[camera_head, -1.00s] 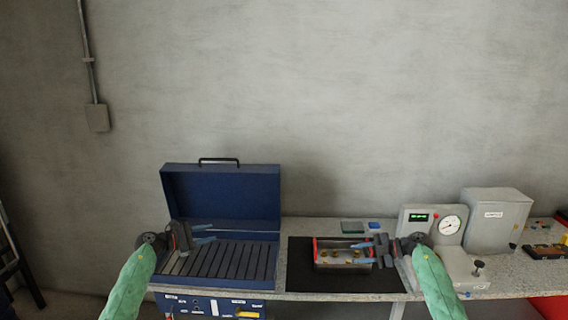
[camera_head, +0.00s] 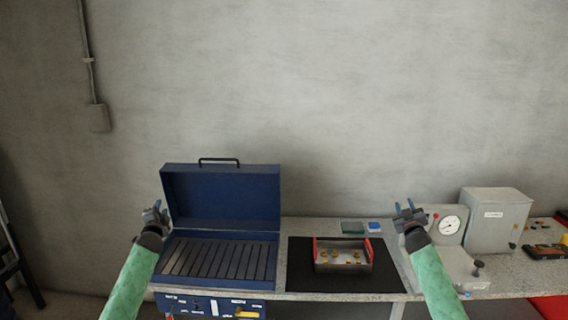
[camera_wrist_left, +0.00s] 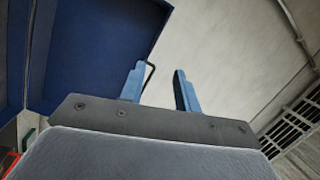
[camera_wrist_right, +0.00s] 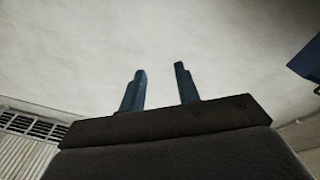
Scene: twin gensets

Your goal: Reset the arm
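My left gripper (camera_head: 156,207) is raised at the left edge of the blue case, its fingers pointing up. In the left wrist view its two blue fingers (camera_wrist_left: 160,88) stand apart with nothing between them. My right gripper (camera_head: 404,206) is raised between the small tray and the gauge unit, also pointing up. In the right wrist view its blue fingers (camera_wrist_right: 160,88) are apart and empty, with bare wall behind them.
A blue case (camera_head: 221,196) with raised lid and slatted inside stands at left. A red-ended metal tray (camera_head: 342,268) with several brass-coloured pieces sits on a black mat (camera_head: 300,277). A gauge unit (camera_head: 449,224) and a grey box (camera_head: 495,221) stand at right.

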